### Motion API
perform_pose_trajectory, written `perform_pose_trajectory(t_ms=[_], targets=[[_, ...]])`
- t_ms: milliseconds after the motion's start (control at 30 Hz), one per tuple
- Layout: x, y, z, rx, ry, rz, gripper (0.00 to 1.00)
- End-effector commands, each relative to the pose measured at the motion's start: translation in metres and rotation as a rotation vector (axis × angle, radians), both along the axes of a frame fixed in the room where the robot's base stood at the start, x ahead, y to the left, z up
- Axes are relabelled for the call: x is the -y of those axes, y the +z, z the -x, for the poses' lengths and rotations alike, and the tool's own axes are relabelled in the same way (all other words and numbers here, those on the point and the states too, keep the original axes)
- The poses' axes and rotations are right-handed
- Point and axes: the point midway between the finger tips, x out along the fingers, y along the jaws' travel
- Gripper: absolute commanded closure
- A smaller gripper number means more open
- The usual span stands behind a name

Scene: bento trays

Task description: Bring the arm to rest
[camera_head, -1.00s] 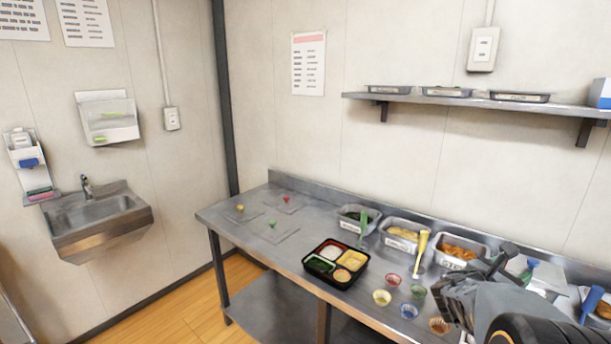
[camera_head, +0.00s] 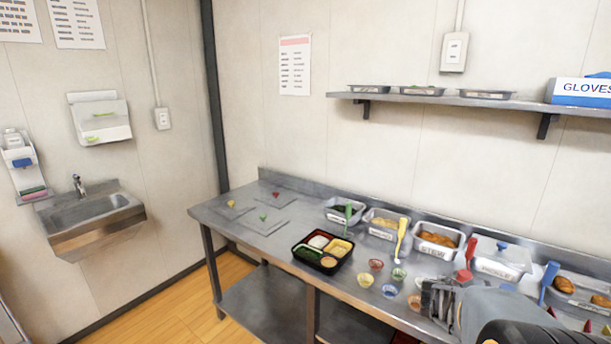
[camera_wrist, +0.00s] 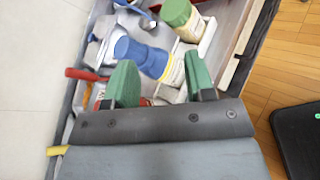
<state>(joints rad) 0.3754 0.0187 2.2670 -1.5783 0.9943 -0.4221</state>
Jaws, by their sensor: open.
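My gripper (camera_head: 436,300) is at the lower right of the head view, in front of the steel counter (camera_head: 228,212). In the wrist view its two green fingertips (camera_wrist: 161,82) stand apart with nothing held between them. Beyond them lie a blue-topped bottle (camera_wrist: 140,54) and a green-topped container (camera_wrist: 182,18), apparently below the gripper. My forearm hides part of the counter's right front.
A black bento tray (camera_head: 297,258) with filled compartments sits mid-counter. Small coloured bowls (camera_head: 365,280) stand right of it, with steel food pans (camera_head: 434,252) behind. A wall shelf (camera_head: 420,98) holds a gloves box (camera_head: 580,92).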

Motion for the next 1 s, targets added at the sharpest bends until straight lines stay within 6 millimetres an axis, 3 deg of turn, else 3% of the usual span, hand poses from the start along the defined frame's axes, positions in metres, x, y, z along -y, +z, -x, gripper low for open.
perform_pose_trajectory(t_ms=[167,367,567,700,800,1000], targets=[[-0.036,-0.019,0.028,0.238,-0.220,-0.246,0.50],[-0.121,-0.033,0.052,0.577,-0.564,-0.639,0.50],[-0.209,-0.020,0.060,0.784,-0.829,-0.997,0.50],[-0.259,0.002,0.065,0.834,-0.903,-1.199,0.50],[-0.277,0.017,0.069,0.839,-0.877,-1.270,0.50],[-0.283,0.028,0.070,0.843,-0.829,-1.295,0.50]])
